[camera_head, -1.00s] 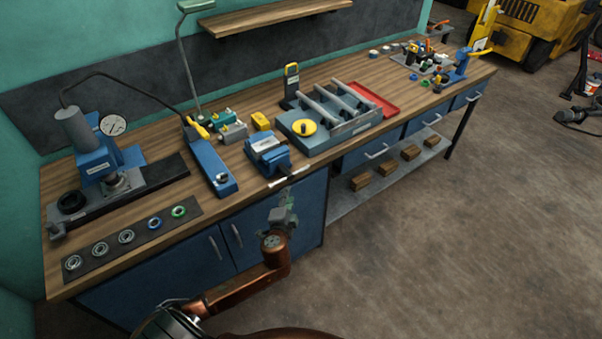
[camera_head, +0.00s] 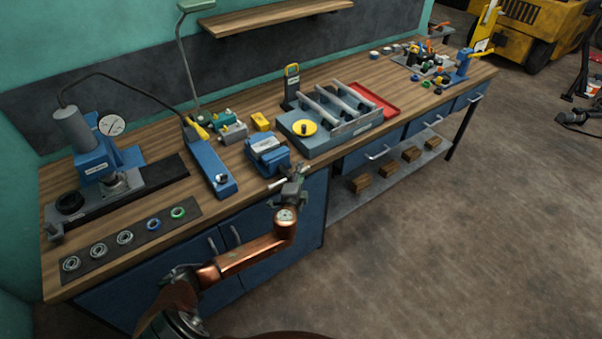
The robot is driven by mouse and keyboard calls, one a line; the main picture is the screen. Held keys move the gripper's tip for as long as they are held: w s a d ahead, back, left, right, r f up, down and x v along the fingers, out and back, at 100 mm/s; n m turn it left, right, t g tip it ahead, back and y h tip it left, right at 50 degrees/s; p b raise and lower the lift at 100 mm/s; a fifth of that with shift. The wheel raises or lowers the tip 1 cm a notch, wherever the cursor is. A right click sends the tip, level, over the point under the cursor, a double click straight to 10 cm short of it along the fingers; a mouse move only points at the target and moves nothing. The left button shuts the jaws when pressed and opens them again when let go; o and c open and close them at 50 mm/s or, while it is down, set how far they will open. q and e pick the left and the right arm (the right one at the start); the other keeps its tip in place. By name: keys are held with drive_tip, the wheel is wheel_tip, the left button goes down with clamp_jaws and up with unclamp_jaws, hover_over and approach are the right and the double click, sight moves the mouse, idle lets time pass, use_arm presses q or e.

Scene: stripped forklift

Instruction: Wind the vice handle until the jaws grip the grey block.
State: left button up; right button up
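The blue vice (camera_head: 268,158) sits at the front edge of the bench, in the middle of the head view. Its pale handle bar (camera_head: 278,183) shows at the bench's front edge, below the vice body. I cannot make out the grey block between the jaws at this size. My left gripper (camera_head: 299,170) is at the front edge, just right of the handle and close to it. I cannot tell whether they touch, or whether its small fingers are open or shut. My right gripper is out of view.
The wooden bench (camera_head: 130,254) carries a blue press (camera_head: 92,155) at left, a long blue tool (camera_head: 212,168) left of the vice, and a grey-blue tray of bars (camera_head: 310,147) at right. Cabinets (camera_head: 258,221) stand below; the floor at right is largely clear.

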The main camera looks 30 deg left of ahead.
use_arm(q)
drive_tip(key=shift+c, duration=0.3)
clamp_jaws()
drive_tip(key=shift+d, duration=0.1)
